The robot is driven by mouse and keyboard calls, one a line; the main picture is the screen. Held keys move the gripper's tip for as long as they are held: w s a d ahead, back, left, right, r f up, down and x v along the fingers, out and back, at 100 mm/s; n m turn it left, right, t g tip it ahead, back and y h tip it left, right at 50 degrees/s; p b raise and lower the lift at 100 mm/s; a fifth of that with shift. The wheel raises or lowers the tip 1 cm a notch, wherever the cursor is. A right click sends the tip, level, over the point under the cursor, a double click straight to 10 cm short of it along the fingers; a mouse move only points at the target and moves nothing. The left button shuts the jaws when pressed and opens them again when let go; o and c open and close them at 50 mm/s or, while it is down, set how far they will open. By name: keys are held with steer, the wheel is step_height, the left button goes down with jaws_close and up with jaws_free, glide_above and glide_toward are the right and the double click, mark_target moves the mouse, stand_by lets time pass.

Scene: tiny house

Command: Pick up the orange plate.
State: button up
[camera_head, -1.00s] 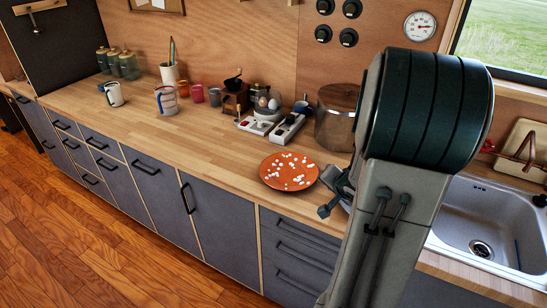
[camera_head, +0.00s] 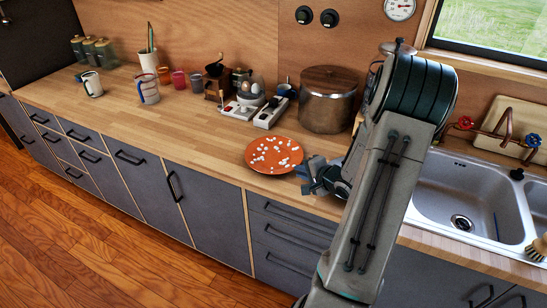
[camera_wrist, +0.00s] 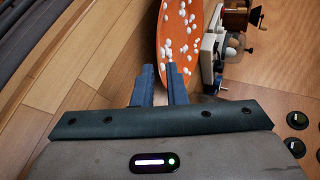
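The orange plate (camera_head: 268,148) lies near the front of the wooden counter, with many small white pieces scattered on it. My gripper (camera_head: 303,181) is at the plate's right rim, low over the counter. In the wrist view the plate (camera_wrist: 179,38) reaches down to the fingers of my gripper (camera_wrist: 160,73). The fingers are close together, one on each side of the rim, and look shut on it. The exact contact is partly hidden by the right finger. The plate shows no clear lift from the counter.
A power strip (camera_head: 271,113), an egg holder (camera_head: 249,96) and a large metal pot (camera_head: 327,104) stand behind the plate. Mugs (camera_head: 148,90) stand farther left. The sink (camera_head: 459,190) is to the right. The counter (camera_head: 190,133) left of the plate is clear.

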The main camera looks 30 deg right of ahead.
mark_target(292, 168)
steer(key=shift+d+x, duration=0.15)
steer(key=shift+x, duration=1.15)
steer(key=shift+d+x, duration=0.2)
steer(key=shift+x, duration=1.1)
jaws_close()
steer(key=shift+r, duration=0.1)
